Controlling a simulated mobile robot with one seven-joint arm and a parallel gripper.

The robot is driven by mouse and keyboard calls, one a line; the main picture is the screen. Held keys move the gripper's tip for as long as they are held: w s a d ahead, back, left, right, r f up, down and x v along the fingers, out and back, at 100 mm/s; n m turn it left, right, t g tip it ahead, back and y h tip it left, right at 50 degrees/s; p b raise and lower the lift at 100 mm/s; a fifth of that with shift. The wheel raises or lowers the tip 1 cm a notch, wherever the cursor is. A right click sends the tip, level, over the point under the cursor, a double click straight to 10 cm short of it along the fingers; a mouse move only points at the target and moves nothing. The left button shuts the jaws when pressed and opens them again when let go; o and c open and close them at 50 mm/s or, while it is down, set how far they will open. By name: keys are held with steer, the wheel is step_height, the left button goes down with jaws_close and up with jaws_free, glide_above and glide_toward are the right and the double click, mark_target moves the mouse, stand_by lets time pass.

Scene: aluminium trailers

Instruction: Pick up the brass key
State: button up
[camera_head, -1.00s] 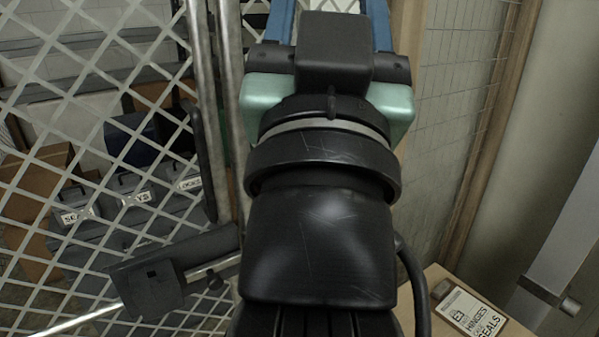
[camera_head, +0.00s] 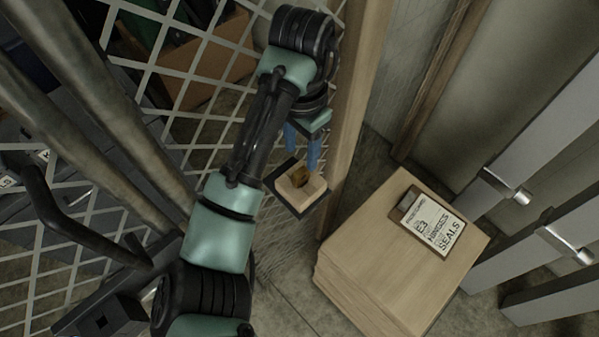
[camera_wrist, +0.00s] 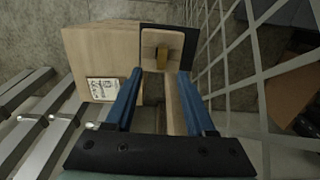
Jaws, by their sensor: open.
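A small brass-coloured piece, seemingly the brass key (camera_head: 300,176), sits on a pale wooden block (camera_head: 287,193) with a dark base, beside the mesh fence. Its key shape is too small to make out. It also shows in the wrist view (camera_wrist: 162,56), just beyond my fingertips and roughly centred between them. My gripper (camera_head: 302,158) has two blue fingers, spread apart with nothing between them. In the wrist view my gripper (camera_wrist: 160,72) is open and points toward the block. I cannot tell how far the tips are from the brass piece.
A wooden post (camera_head: 355,110) and mesh fence (camera_head: 175,95) are close to my arm. Metal rails (camera_head: 560,235) run at the right. A cardboard box (camera_head: 205,60) is behind the mesh.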

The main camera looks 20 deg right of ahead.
mark_target(301, 171)
step_height(301, 171, down, 3)
steer(key=shift+w+f, duration=0.1)
steer(key=shift+f, duration=0.1)
steer(key=shift+f+p, duration=0.55)
steer(key=shift+p, duration=0.1)
step_height(301, 171, down, 4)
steer(key=shift+d+f+p, duration=0.1)
steer(key=shift+p, duration=0.55)
jaws_close()
